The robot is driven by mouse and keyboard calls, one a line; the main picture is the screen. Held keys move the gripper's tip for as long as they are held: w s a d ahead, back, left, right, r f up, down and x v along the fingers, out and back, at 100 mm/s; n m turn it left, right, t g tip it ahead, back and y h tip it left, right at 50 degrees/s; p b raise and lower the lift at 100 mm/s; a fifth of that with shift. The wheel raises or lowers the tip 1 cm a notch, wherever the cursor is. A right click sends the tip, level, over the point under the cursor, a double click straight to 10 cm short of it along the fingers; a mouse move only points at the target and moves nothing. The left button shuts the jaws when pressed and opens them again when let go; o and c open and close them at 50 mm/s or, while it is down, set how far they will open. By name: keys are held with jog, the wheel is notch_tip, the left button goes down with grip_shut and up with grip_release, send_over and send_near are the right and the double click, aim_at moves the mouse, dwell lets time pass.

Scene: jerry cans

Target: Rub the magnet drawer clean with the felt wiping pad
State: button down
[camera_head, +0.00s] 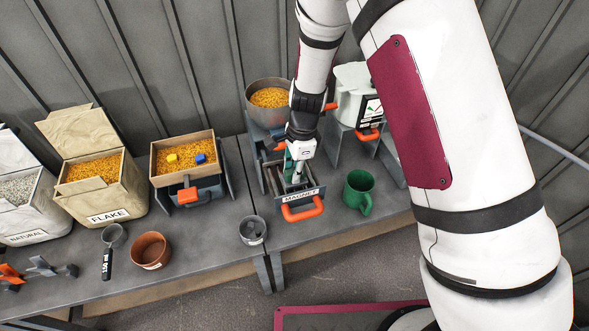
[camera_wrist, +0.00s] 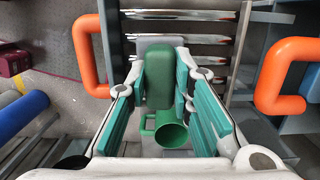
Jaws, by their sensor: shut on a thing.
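The magnet drawer (camera_head: 318,190) is pulled out on the bench, with a MAGNET label and an orange handle at its front. In the wrist view its shiny bars (camera_wrist: 190,15) run across the top. My gripper (camera_head: 294,175) is over the open drawer, pointing down. In the wrist view my gripper (camera_wrist: 175,85) is shut on the felt wiping pad (camera_wrist: 158,75), a green block with a grey base showing at its far end. The pad is at the bars; I cannot tell whether it touches them. Its underside is hidden.
A green mug (camera_head: 358,190) stands close right of the drawer. A small grey cup (camera_head: 252,230) stands to its left. A metal hopper of yellow pellets (camera_head: 268,97) and a white container (camera_head: 352,95) stand behind. A pellet box (camera_head: 184,157) and brown pot (camera_head: 151,250) are further left.

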jog(key=shift+f, duration=1.15)
jog(key=shift+w+b, duration=0.1)
jog(key=shift+b, duration=0.2)
jog(key=shift+w+a+r+b, duration=0.15)
jog(key=shift+w+b, duration=0.15)
jog(key=shift+w, duration=0.25)
jog(key=shift+w+a+b, duration=0.15)
jog(key=shift+w+b, duration=0.1)
jog(key=shift+w, duration=0.3)
jog(key=shift+w, duration=0.1)
jog(key=shift+w+a+f+b, duration=0.1)
jog(key=shift+w+a+b, duration=0.1)
jog(key=shift+w+b, duration=0.3)
jog(key=shift+w+a+f+b, duration=0.15)
jog(key=shift+w+b, duration=0.1)
jog(key=shift+w, duration=0.3)
jog(key=shift+s+r, duration=0.15)
jog(key=shift+s, duration=0.1)
